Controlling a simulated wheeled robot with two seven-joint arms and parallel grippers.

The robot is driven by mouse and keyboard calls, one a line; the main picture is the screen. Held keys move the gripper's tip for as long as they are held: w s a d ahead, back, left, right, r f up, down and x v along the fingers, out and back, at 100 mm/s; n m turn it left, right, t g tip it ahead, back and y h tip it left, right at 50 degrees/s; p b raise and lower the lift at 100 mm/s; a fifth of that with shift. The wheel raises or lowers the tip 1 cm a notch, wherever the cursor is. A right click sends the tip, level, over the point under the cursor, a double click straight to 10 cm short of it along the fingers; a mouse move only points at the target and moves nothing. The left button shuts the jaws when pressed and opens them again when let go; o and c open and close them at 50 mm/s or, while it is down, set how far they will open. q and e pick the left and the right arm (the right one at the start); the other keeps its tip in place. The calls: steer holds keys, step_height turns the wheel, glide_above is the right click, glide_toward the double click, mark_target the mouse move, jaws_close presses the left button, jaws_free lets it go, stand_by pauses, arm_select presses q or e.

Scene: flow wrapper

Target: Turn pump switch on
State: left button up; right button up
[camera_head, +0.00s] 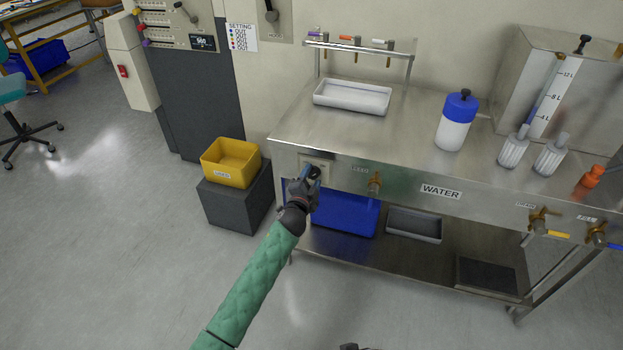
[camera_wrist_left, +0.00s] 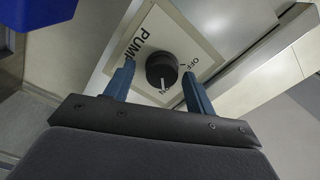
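The pump switch (camera_wrist_left: 162,70) is a round black knob on a pale plate (camera_head: 316,160) lettered PUMP and OFF, with a partly hidden label that seems to read ON. In the left wrist view a light mark on the knob points down toward that partly hidden label, away from OFF. My left gripper (camera_head: 310,174) is at the plate on the bench's front left; it also shows in the left wrist view (camera_wrist_left: 157,88). Its two blue fingers are apart, one on each side of the knob. I cannot tell whether they touch it. A dark piece at the bottom edge may be my right gripper (camera_head: 357,347).
The steel bench (camera_head: 290,125) carries a white tray (camera_head: 352,97) and a blue-capped bottle (camera_head: 457,121). A brass valve (camera_head: 375,184) is right of the plate. A blue bin (camera_head: 345,212) is below. A yellow bin (camera_head: 230,162) stands left.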

arm_select(q)
steer(key=shift+s+a, duration=0.25)
steer(key=shift+s, duration=0.3)
steer(key=v, duration=0.6)
steer(key=shift+s+b, duration=0.3)
steer(key=shift+b, duration=0.1)
arm_select(e)
steer(key=f, duration=0.3)
steer(key=shift+w+a+f, duration=0.15)
steer(key=shift+w+f, duration=0.1)
steer(key=shift+f, duration=0.05)
steer(key=shift+s+r, duration=0.1)
